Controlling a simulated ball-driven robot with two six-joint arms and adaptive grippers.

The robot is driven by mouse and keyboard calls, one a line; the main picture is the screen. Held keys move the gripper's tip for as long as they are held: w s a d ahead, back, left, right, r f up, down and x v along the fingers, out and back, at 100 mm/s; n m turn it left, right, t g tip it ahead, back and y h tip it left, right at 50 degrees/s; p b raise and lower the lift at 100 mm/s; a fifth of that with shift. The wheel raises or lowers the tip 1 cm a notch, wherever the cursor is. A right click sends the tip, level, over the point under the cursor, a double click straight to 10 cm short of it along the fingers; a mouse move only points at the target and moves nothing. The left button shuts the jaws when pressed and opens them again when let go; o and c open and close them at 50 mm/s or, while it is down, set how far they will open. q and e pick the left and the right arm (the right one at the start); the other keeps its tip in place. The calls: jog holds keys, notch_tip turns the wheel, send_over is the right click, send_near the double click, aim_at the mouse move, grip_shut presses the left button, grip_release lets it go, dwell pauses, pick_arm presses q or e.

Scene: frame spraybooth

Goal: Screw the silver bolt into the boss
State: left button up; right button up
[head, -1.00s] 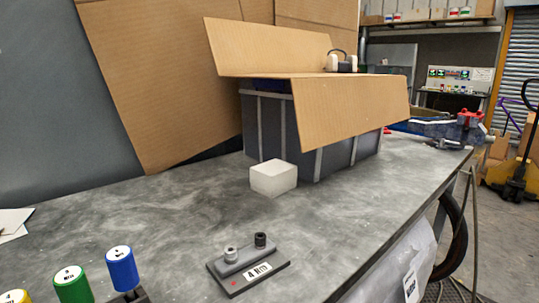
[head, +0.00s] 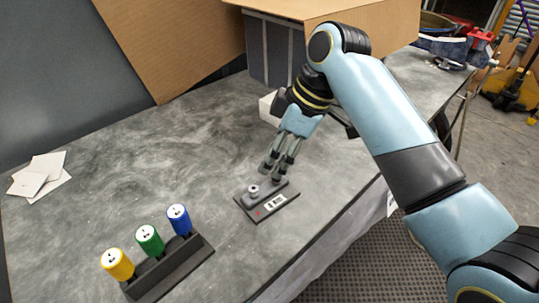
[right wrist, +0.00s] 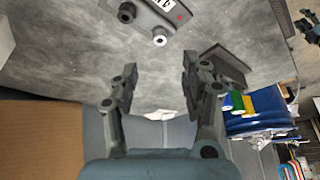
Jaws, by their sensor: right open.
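A dark plate (head: 281,206) with a raised grey block and a white label lies on the grey bench. The silver bolt (head: 253,190) stands head up at the block's near left end. It also shows in the right wrist view (right wrist: 160,40), beside the dark bolt (right wrist: 126,13) at the block's other end. I cannot tell how deep the silver bolt sits. My right gripper (head: 271,172) points down just behind the plate, near the dark bolt's end. In the right wrist view its fingers (right wrist: 156,83) are apart and empty, with both bolts beyond them. My left gripper does not show.
A dark rack (head: 172,273) holds yellow (head: 117,264), green (head: 149,239) and blue (head: 178,219) cylinders at the front left. A white block (head: 266,106) is partly hidden behind my arm. An open carton stands at the back. The middle left bench is clear, with papers (head: 40,174) beyond.

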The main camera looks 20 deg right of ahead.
aim_at(253, 192)
jog(key=x, duration=1)
jog(key=shift+a+f, duration=0.2)
grip_shut()
jog(key=m+p, duration=0.2)
jog(key=p, duration=0.1)
jog(key=shift+s+r+t, duration=0.15)
jog(key=shift+r+t, duration=0.05)
jog(key=shift+t, duration=0.1)
jog(key=shift+a+m+t+h+p, duration=0.1)
jog(key=shift+m+t+h+p, duration=0.2)
jog(key=shift+m+h+p, duration=0.5)
jog(key=shift+f+m+y, duration=0.25)
jog(key=shift+m+y, duration=0.05)
jog(key=shift+m, duration=0.2)
